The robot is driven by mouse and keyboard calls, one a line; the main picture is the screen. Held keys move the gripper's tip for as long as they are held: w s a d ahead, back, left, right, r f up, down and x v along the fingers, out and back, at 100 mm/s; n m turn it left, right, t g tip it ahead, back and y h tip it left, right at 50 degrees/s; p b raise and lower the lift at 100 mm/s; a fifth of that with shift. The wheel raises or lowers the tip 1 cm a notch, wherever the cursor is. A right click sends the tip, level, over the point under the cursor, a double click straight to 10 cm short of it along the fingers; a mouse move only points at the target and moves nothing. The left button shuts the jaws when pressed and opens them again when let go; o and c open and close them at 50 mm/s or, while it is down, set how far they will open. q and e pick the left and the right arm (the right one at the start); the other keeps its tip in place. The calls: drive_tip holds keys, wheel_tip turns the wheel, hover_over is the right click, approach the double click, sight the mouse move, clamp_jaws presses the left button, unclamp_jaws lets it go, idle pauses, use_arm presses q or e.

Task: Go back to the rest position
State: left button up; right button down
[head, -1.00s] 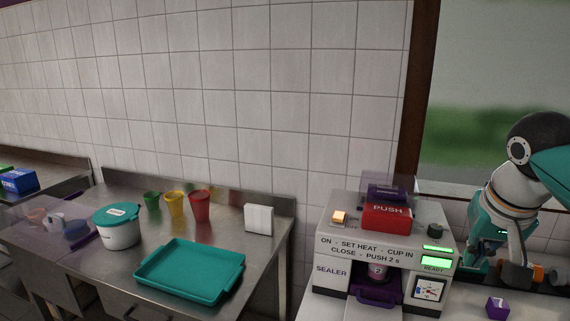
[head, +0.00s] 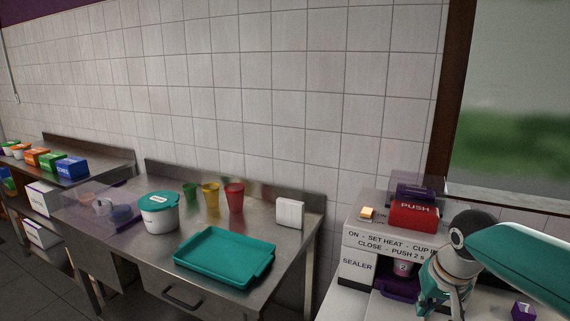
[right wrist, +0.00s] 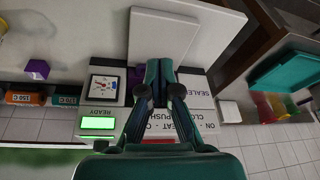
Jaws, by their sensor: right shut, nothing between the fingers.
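My right gripper (head: 440,308) hangs low in front of the right side of the sealer (head: 357,266), partly cut off by the bottom edge of the head view. In the right wrist view its two fingers (right wrist: 160,72) are together with nothing between them, over the sealer's front. A cup marked 2 (head: 402,268) sits in the sealer's opening above a purple holder (head: 398,287). My arm hides the sealer's right front in the head view. My left gripper is not in view.
A red PUSH block (head: 414,214) tops the sealer. A small purple block (head: 523,311) lies to the right. On the left steel table (head: 135,262) are a teal tray (head: 222,283), a lidded white tub (head: 159,222) and coloured cups (head: 234,197). The wrist view shows a lit READY panel (right wrist: 97,123).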

drive_tip(key=s+a+f+n+g+y, duration=0.15)
drive_tip(key=a+f, duration=0.35)
drive_tip(key=f, duration=0.7)
drive_tip(key=s+a+f+y, duration=0.15)
drive_tip(key=a+f, duration=0.45)
drive_tip(key=f, duration=0.6)
drive_tip(key=s+a+f, duration=0.3)
drive_tip(key=s+f, duration=0.4)
drive_tip(key=s, duration=0.1)
drive_tip(key=s+a+f+g+y, duration=0.1)
drive_tip(key=s+a+f, duration=0.3)
drive_tip(key=s+f, duration=0.4)
drive_tip(key=shift+s+f+m, duration=0.25)
drive_tip(key=shift+s+m, duration=0.1)
drive_tip(key=shift+s, duration=0.45)
drive_tip(key=c, duration=1.9)
unclamp_jaws()
drive_tip(key=shift+g, duration=0.25)
